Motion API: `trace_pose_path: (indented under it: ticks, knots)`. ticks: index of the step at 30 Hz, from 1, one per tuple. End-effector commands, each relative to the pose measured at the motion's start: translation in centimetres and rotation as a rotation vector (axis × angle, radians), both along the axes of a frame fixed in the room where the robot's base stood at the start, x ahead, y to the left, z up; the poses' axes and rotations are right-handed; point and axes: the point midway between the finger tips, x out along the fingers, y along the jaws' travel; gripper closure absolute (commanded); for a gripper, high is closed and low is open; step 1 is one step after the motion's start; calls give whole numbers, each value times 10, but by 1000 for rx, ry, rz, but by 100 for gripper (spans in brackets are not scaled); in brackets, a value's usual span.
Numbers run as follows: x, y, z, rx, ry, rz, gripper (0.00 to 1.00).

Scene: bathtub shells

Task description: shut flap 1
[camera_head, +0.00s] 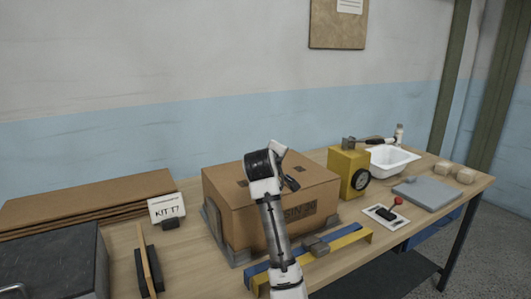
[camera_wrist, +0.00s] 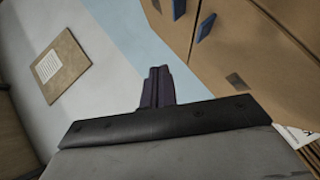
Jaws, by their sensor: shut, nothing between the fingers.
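A brown cardboard box (camera_head: 232,215) stands in the middle of the workbench in the head view, with dark printing on its front. Its top looks mostly flat, but my arm hides part of it. I cannot tell which flap is flap 1 or whether it is fully down. In the wrist view the box's cardboard panels (camera_wrist: 275,75) fill the upper right, with dark seams and blue tabs (camera_wrist: 205,27). My gripper (camera_head: 292,183) is over the top of the box. In the wrist view its fingers (camera_wrist: 158,86) are together and empty; contact with the cardboard is unclear.
A yellow block with a black dial (camera_head: 348,171) stands close right of the box. Behind it is a white basin (camera_head: 393,160). Blue and yellow bars (camera_head: 345,239) lie before the box. A "KIT T7" card (camera_head: 166,208) and flat cardboard (camera_head: 85,203) are left.

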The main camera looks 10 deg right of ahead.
Motion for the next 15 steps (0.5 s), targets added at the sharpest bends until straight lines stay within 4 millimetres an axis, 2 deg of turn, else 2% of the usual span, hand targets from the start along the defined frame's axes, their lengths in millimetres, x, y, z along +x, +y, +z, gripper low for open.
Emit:
trace_pose_path:
  ticks: [1, 6, 15]
  knots:
    - [1, -5, -9, 1, 1, -2, 100]
    - [4, -14, -27, -1, 0, -1, 100]
    - [7, -21, -47, -2, -1, -1, 100]
